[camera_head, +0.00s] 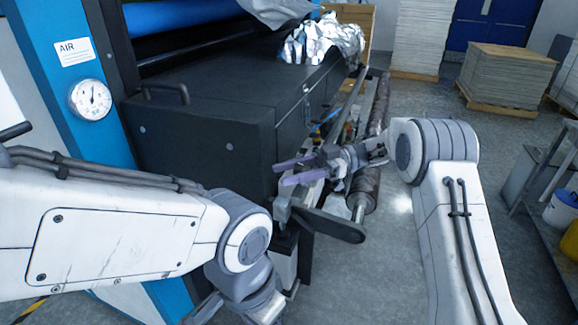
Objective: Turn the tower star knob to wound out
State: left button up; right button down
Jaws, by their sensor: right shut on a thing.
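My right gripper (290,172) reaches in from the right, with its two purple-grey fingers pointing left beside the corner of the black machine cabinet. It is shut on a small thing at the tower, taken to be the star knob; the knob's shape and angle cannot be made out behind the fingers. The metal tower (283,212) stands just below the fingers, near a dark, round-ended lever (332,225). My left arm crosses the lower left and bends down at its wrist; its gripper is out of view.
The black cabinet (205,150) stands left of my right gripper. A long dark roller (376,125) runs behind it, with crumpled silver film (325,42) above. A pressure gauge (90,99) is on the blue frame. Stacked sheets (507,75) stand on a far pallet.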

jog(key=shift+s+n+g+h, duration=0.15)
jog(key=shift+n+g+h, duration=0.25)
jog(key=shift+n+g, duration=0.3)
jog(key=shift+r, duration=0.1)
jog(key=shift+c, duration=1.4)
grip_release()
